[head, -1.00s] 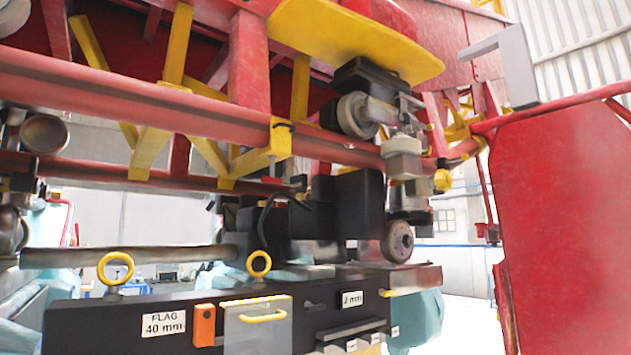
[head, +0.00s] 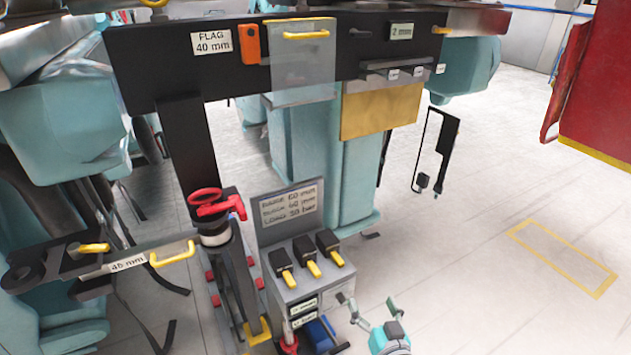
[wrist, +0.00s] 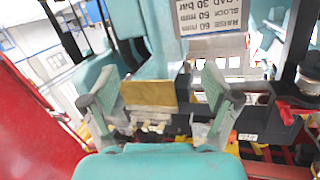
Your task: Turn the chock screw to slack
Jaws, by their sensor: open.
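I cannot tell for sure which part is the chock screw. A red round handwheel (head: 205,197) and a red handle (head: 222,208) sit on top of an upright metal post at left centre in the head view. In the wrist view a red part (wrist: 288,112) shows at the right edge. My gripper (head: 367,300) is at the bottom of the head view, right of the grey console and well right of the handwheel. It is open and empty; in the wrist view its two fingers (wrist: 158,82) stand wide apart with nothing between them.
A grey console (head: 305,285) with several yellow-tipped levers and a printed placard (head: 290,207) stands between handwheel and gripper. A labelled black beam (head: 165,75) crosses above. Floor at right is mostly clear.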

